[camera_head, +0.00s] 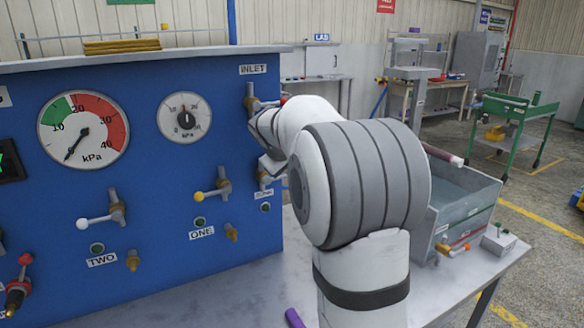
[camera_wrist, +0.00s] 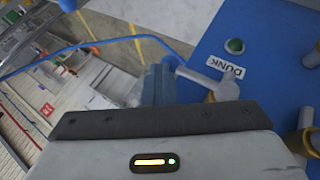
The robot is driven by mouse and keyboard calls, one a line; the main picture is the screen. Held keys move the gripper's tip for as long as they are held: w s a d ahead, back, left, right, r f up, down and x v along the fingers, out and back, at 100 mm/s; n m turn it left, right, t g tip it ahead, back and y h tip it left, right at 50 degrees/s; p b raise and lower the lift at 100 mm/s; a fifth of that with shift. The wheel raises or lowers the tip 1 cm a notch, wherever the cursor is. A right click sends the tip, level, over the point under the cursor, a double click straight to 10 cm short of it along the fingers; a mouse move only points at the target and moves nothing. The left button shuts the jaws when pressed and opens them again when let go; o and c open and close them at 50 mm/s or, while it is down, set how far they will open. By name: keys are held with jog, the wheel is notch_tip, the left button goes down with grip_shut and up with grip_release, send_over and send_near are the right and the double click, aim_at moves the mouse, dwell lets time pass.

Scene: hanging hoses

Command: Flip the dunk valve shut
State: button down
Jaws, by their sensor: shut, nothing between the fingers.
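The dunk valve is on the blue panel beside the DUNK label (camera_wrist: 225,67) in the wrist view. Its pale grey lever (camera_wrist: 197,78) slants toward the upper left of that view and ends in a blue tip. The valve body is partly hidden behind my gripper's dark edge. My gripper (camera_wrist: 158,84) is shut and empty, its fingers just left of the lever tip; I cannot tell whether they touch it. In the head view my white and grey arm reaches across to the panel's right end and covers much of this area.
Valve ONE with a yellow-tipped lever (camera_head: 206,195) and valve TWO with a white-tipped lever (camera_head: 95,220) sit left on the panel. An inlet valve (camera_head: 250,100) is above. A clear-walled tank (camera_head: 462,205) stands right of my arm. A purple piece (camera_head: 294,318) lies on the bench.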

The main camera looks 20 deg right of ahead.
jog(key=shift+a+f, duration=0.15)
jog(key=shift+f, duration=0.05)
jog(key=d+r+v, duration=0.2)
jog(key=v, duration=1.2)
jog(key=shift+d+p, duration=0.35)
jog(key=shift+w+f, duration=0.15)
jog(key=s+a+f+g+y, duration=0.1)
jog(key=s+a+f+y, duration=0.1)
jog(key=s+a+f, duration=0.2)
jog(key=s+a+f+m+g+y, duration=0.1)
jog(key=s+a+f, duration=0.3)
jog(key=s+f, duration=0.7)
jog(key=s+a+f+m+g+y, duration=0.1)
jog(key=s+a+f+y, duration=0.1)
jog(key=s+a+f, duration=0.2)
jog(key=s+f, duration=0.3)
jog(key=s, duration=0.5)
jog(key=shift+s+a+f+g+y, duration=0.25)
jog(key=shift+s+f+g+y, duration=0.05)
jog(key=shift+s+f+y, duration=0.1)
